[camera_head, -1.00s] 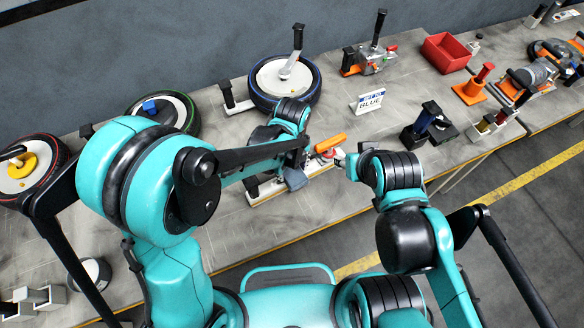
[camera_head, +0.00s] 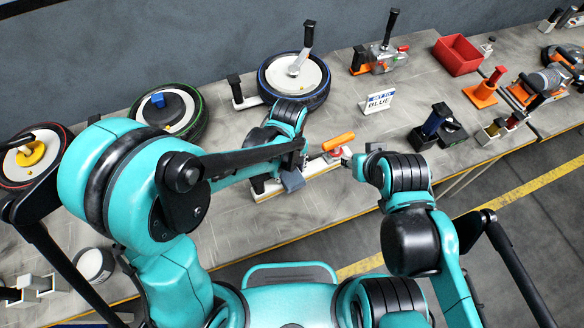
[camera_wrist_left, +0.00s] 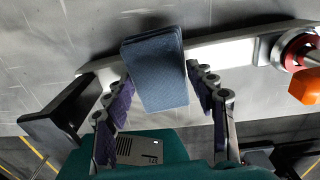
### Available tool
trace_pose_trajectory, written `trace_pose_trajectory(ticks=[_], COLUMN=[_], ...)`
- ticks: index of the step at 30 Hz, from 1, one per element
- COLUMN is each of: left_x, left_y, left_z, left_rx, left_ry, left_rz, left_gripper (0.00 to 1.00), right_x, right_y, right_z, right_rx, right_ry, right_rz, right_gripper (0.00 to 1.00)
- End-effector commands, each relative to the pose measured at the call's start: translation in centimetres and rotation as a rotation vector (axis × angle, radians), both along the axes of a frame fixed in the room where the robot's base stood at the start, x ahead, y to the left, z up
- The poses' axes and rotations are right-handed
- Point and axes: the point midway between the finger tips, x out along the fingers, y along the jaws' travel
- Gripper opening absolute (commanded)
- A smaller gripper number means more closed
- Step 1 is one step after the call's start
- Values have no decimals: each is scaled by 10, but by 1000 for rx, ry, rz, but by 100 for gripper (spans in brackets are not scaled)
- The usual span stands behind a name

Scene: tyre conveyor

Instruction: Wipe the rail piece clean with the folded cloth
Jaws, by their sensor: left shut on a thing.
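The folded cloth (camera_wrist_left: 158,75) is a blue-grey pad between the two fingers of my left gripper (camera_wrist_left: 162,82) in the left wrist view. In the head view the cloth (camera_head: 292,180) hangs below my left gripper, at the rail's front side. The rail piece (camera_wrist_left: 225,52) is a long pale bar lying on the bench. The cloth overlaps its left-middle part; whether they touch I cannot tell. The rail also shows in the head view (camera_head: 318,166), partly behind my left arm. My right gripper (camera_head: 347,157) is near the rail's right end, its fingers too small to read.
An orange-handled clamp (camera_head: 338,142) stands at the rail's right end. A blue-rimmed wheel (camera_head: 322,92) lies behind the rail. A small sign (camera_head: 378,102), a red bin (camera_head: 457,55) and dark blocks (camera_head: 436,128) stand farther right. Bare bench lies in front of the sign.

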Motion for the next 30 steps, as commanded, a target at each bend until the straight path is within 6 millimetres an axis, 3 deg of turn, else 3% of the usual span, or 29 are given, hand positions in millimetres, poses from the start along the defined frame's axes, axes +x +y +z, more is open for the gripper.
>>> trace_pose_trajectory(ticks=[17,30], left_x=[-7,-2], left_y=[16,5], left_z=[0,0], left_rx=[1,0], left_ry=[0,0], left_rz=[1,-1], left_gripper=[21,21], right_x=[0,0], right_y=[0,0], right_z=[-3,-6], right_rx=[0,0], right_ry=[0,0], right_rz=[0,0], right_gripper=[40,40])
